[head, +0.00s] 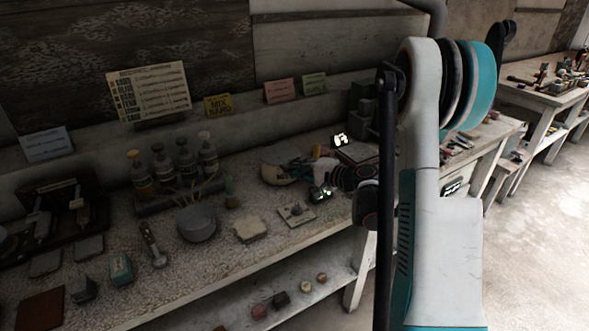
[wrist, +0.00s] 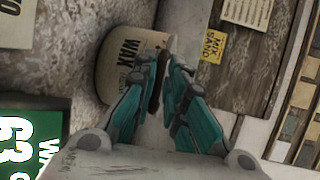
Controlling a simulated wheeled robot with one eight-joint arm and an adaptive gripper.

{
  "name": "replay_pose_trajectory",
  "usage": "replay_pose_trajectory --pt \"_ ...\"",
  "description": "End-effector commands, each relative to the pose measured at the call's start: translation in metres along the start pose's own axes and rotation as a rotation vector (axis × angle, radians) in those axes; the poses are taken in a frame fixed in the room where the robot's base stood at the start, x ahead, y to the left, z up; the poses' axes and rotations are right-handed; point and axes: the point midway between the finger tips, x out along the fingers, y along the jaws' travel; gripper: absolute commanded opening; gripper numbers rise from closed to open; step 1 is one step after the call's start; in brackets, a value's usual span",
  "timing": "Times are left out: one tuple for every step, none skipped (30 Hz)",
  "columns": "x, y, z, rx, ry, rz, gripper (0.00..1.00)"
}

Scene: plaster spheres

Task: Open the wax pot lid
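The wax pot (wrist: 115,65) is a cream, rounded pot with "WAX" on its side, and appears turned sideways in the wrist view. In the head view the pot (head: 277,176) stands on the long bench, partly hidden by my gripper. My gripper (wrist: 166,66) has its teal fingers close together at the pot's lid end, with a narrow gap between the tips. A dark edge shows between the fingers; I cannot tell whether it is the lid or whether they grip it. In the head view my gripper (head: 308,166) is beside the pot.
A green lit display (wrist: 30,140) marked "WAX" and "63" is close by. A grey bowl (head: 197,222), several bottles (head: 163,168) and small tools crowd the bench to the left. A yellow "MIX SAND" note (head: 217,104) is behind. My arm hides part of the bench's right side.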

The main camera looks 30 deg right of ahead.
Motion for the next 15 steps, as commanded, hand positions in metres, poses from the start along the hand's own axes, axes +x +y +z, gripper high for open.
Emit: replay_pose_trajectory --pt "-0.0002 0.0019 0.0001 -0.002 0.0 0.005 0.0" --pt "-0.0003 0.0021 0.0002 -0.002 0.0 0.005 0.0" --pt "-0.0003 0.0023 0.0002 -0.002 0.0 0.005 0.0" --pt "-0.0003 0.0024 0.0003 -0.001 0.0 0.006 0.0" --pt "-0.0004 0.0026 0.0003 -0.001 0.0 0.006 0.0" --pt "-0.0004 0.0025 0.0004 -0.001 0.0 0.007 0.0" --pt "-0.0005 0.0022 0.0005 -0.001 -0.001 0.009 0.0" --pt "-0.0007 0.0017 0.0006 0.0 -0.001 0.011 0.0" --pt "-0.001 0.0007 0.0007 0.001 -0.001 0.016 0.0" --pt "-0.0012 -0.0002 0.0009 0.003 -0.001 0.02 0.0" --pt "-0.0014 -0.0009 0.001 0.004 -0.001 0.024 0.0" --pt "-0.0015 -0.0016 0.0011 0.007 -0.001 0.027 0.0" --pt "-0.0015 -0.0017 0.0011 0.008 -0.002 0.029 0.0" --pt "-0.0016 -0.002 0.0012 0.009 -0.002 0.031 0.0" --pt "-0.0017 -0.0025 0.0013 0.01 -0.002 0.034 0.0"
